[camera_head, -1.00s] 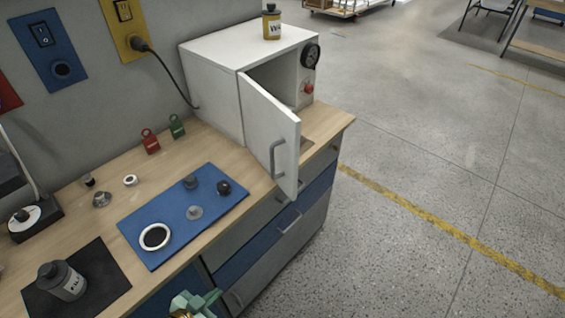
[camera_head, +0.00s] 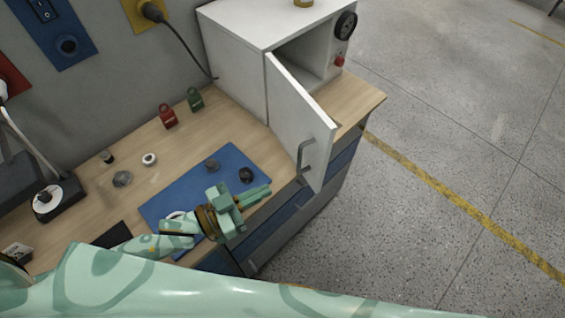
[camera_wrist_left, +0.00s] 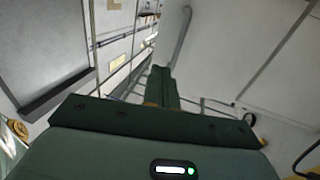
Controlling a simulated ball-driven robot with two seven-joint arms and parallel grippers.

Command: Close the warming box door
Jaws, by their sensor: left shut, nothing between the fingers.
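The white warming box (camera_head: 237,68) stands at the far end of the wooden bench. Its door (camera_head: 299,122) is open and sticks out toward the front, with a grey handle (camera_head: 305,154) on its outer face. My left gripper (camera_head: 262,195) is shut and empty, above the blue mat's right side. It is to the left of and below the door handle in the head view, apart from it. In the left wrist view my shut fingers (camera_wrist_left: 162,85) point toward a pale panel with a grey bar handle (camera_wrist_left: 180,38). I see no right gripper.
The blue mat (camera_head: 233,160) holds small dark parts. A red tag (camera_head: 167,116) and a green tag (camera_head: 195,100) stand by the wall. A black cable (camera_head: 184,48) runs to the box. The floor to the right is clear.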

